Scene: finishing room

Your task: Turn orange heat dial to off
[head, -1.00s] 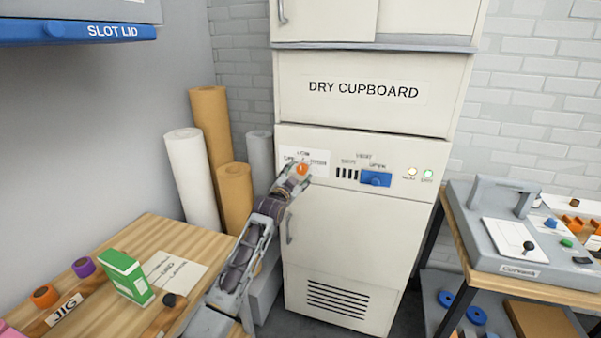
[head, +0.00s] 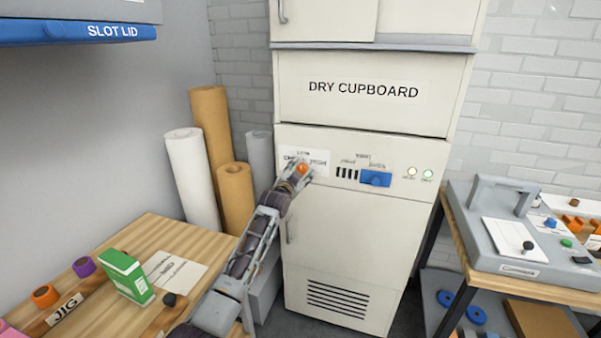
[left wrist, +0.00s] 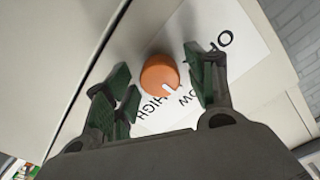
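The orange heat dial (head: 303,168) is on the cupboard's control panel, in front of a white label. In the left wrist view the dial (left wrist: 157,73) has a white mark pointing to the lower right, between the printed LOW and HIGH, and OFF stands at the upper right. My left gripper (head: 298,178) is at the panel. In the left wrist view its green-padded fingers (left wrist: 160,88) are open on either side of the dial, with gaps visible between pads and dial. My right gripper is not in view.
A blue vent slider (head: 376,179) and two small lamps (head: 420,173) are right of the dial. A cupboard door handle (head: 290,228) is below. A wooden table (head: 200,237) with a green box (head: 124,276) is at left. A bench with a grey machine (head: 490,225) is at right.

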